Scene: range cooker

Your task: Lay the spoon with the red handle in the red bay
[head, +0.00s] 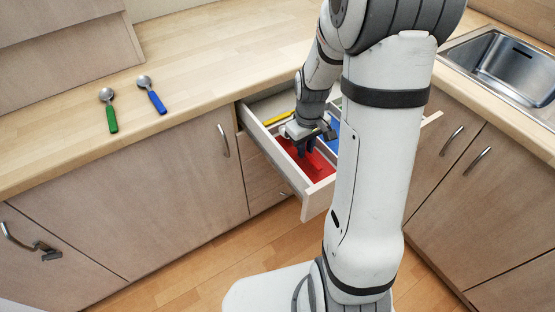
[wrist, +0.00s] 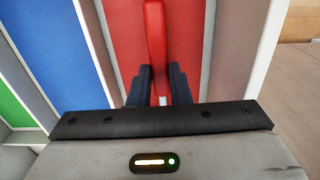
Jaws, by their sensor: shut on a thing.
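My gripper (head: 305,147) is down inside the open drawer (head: 317,200), over its red bay (head: 318,165). In the wrist view its two dark fingers (wrist: 159,85) are shut on the red handle of a spoon (wrist: 155,35). The handle runs lengthwise along the red bay (wrist: 190,30), which lies around and below it. The spoon's bowl is hidden, and I cannot tell whether the handle touches the bay floor. In the head view the held spoon is hard to make out against the red.
A green-handled spoon (head: 110,112) and a blue-handled spoon (head: 152,94) lie on the worktop (head: 200,60) at left. The drawer also has a blue bay (wrist: 50,35) and a green bay (wrist: 15,115), with thin dividers between. A yellow thing (head: 278,118) shows at the drawer's back. A sink (head: 505,70) is at right.

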